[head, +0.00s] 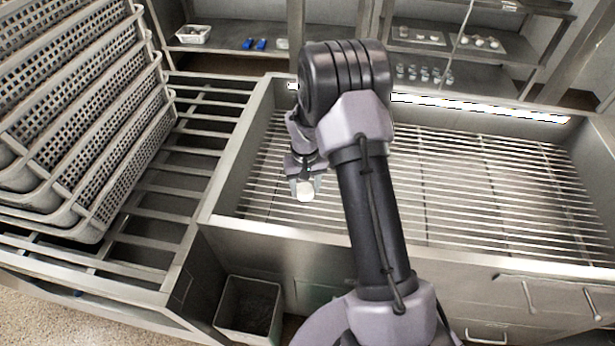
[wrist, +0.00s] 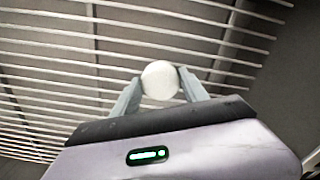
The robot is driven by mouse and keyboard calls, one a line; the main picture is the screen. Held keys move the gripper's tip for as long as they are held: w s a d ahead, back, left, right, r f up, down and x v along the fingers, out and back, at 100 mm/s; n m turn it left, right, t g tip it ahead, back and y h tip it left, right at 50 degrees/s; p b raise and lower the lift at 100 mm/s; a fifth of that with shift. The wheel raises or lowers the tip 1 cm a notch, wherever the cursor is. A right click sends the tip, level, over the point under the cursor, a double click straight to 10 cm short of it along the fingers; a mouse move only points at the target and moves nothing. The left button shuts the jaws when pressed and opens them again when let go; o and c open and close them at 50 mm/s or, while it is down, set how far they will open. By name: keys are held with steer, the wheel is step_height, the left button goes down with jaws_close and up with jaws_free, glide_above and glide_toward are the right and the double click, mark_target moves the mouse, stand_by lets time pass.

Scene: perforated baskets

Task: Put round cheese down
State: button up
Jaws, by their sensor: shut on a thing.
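The round cheese (head: 305,190) is small, white and round. My gripper (head: 304,184) is shut on it, above the left part of the slatted metal rack (head: 460,190) of the sink-like basin. In the wrist view the cheese (wrist: 160,80) sits between the two fingertips of my gripper (wrist: 160,84), with the rack slats (wrist: 60,75) behind it. The gap between cheese and rack is hard to judge.
Perforated baskets (head: 85,120) are stacked on the slatted counter (head: 160,190) at left. A grey bin (head: 248,307) stands below the basin's front. Shelves (head: 430,70) behind hold trays of small pale items. The rack looks bare.

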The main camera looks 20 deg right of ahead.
steer(key=b, duration=0.2)
glide_above(298, 182)
steer(key=shift+s+f, duration=0.15)
steer(key=shift+f, duration=0.4)
steer(key=shift+w+f, duration=0.15)
steer(key=shift+w, duration=0.15)
steer(key=shift+f+b, duration=0.85)
steer(key=shift+f, duration=0.6)
steer(key=shift+f, duration=0.2)
steer(key=o, duration=1.4)
steer(key=shift+r, duration=0.1)
